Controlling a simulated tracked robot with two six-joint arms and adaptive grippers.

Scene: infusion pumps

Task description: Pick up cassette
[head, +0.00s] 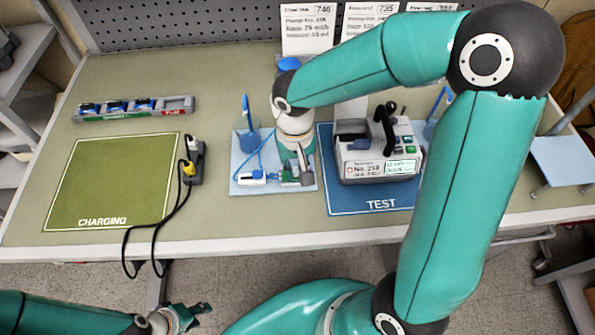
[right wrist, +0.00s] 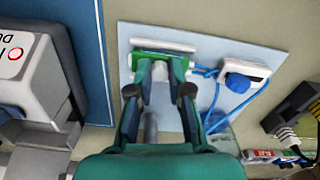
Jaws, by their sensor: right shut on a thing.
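The cassette (head: 291,181), a small green and white piece, lies on the light blue tray (head: 240,187). In the right wrist view the green and white cassette (right wrist: 163,46) lies between my fingertips. My right gripper (head: 297,165) reaches down from above and is shut on it; its fingers (right wrist: 160,72) touch the green part on both sides. Blue tubing runs from there to a white piece with a blue part (right wrist: 245,78) on the same tray. My left gripper (head: 188,316) is low at the front, off the table; its opening is unclear.
A pump (head: 378,168) stands on the blue TEST mat (head: 345,202), right of the tray. The green CHARGING mat (head: 110,180) is empty. A black cabled plug piece (head: 193,160) is beside it. A charging strip (head: 135,108) is behind. My right arm crosses over the pump side.

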